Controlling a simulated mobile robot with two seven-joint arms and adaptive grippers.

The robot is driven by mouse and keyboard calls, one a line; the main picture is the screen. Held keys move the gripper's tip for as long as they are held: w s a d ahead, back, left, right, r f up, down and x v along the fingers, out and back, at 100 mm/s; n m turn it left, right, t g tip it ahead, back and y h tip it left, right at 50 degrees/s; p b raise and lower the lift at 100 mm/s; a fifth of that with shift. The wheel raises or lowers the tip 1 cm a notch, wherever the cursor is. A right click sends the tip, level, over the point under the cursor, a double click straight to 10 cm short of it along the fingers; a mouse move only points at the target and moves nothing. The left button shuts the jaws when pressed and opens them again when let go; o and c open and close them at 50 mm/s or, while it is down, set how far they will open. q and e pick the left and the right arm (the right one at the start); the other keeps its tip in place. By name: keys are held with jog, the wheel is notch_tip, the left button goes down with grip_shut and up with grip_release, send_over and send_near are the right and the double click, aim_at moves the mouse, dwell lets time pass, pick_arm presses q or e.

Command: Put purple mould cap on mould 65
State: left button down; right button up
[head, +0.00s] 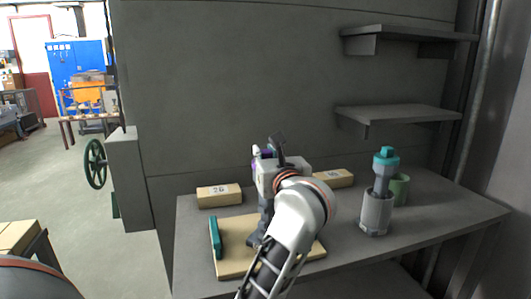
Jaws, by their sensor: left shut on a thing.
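My left gripper (266,153) is above the middle of the bench, mostly hidden behind its own wrist. It is shut on a purple thing, of which only a small purple and white part shows; this looks like the purple mould cap (262,153). A pale block with a dark number (219,195) lies left of the gripper, and a second numbered block (333,178) lies to its right. The numbers are too small to read surely, so I cannot tell which is mould 65. My right gripper is not in view.
A grey cylinder (376,212) with a teal top (385,157) stands at right, before a green cylinder (400,188). A wooden board (230,262) with a teal bar (215,238) lies at front left. Two shelves (396,114) hang above. The bench's right end (440,205) is clear.

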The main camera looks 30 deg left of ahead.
pick_arm(q)
jog(key=shift+f, duration=0.15)
jog(key=c, duration=2.2)
grip_release()
jog(key=shift+o, duration=0.2)
jog(key=shift+d, duration=0.1)
